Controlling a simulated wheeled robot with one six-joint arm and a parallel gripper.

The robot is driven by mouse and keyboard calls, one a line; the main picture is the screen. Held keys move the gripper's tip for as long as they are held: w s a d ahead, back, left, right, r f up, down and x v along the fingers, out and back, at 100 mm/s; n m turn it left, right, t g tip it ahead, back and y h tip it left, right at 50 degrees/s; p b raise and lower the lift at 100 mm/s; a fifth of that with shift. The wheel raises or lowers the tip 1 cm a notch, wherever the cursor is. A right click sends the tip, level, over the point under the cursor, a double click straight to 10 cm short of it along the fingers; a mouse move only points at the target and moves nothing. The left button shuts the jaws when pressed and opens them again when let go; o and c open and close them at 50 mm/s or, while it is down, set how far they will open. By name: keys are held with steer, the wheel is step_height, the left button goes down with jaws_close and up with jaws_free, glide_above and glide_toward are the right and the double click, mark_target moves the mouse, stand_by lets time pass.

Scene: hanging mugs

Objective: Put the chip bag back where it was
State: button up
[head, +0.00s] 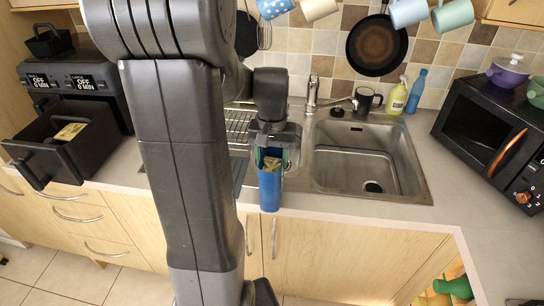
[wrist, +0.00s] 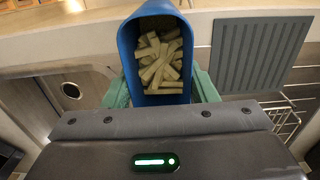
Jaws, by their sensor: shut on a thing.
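The chip bag (head: 270,192) is blue, open at the top, with pale chips (wrist: 160,65) inside. In the head view it hangs upright from my gripper (head: 271,150), near the front edge of the counter and just left of the sink basin. In the wrist view, the green fingers of my gripper (wrist: 160,92) press on both sides of the bag (wrist: 129,58). The bag's lower part is hidden in the wrist view.
A black air fryer drawer (head: 75,145) with yellowish chips stands at the left. The sink (head: 365,160), black mug (head: 368,100), bottles (head: 397,97) and microwave (head: 490,125) are to the right. Mugs (head: 408,12) and a pan (head: 377,45) hang above.

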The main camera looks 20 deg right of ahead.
steer(key=o, duration=1.1)
steer(key=shift+f, duration=0.15)
step_height(320, 180, up, 12)
steer(key=shift+r+b, duration=0.15)
steer(key=shift+b, duration=0.15)
step_height(320, 180, down, 12)
steer(key=f, duration=0.1)
steer(key=shift+r, duration=2.3)
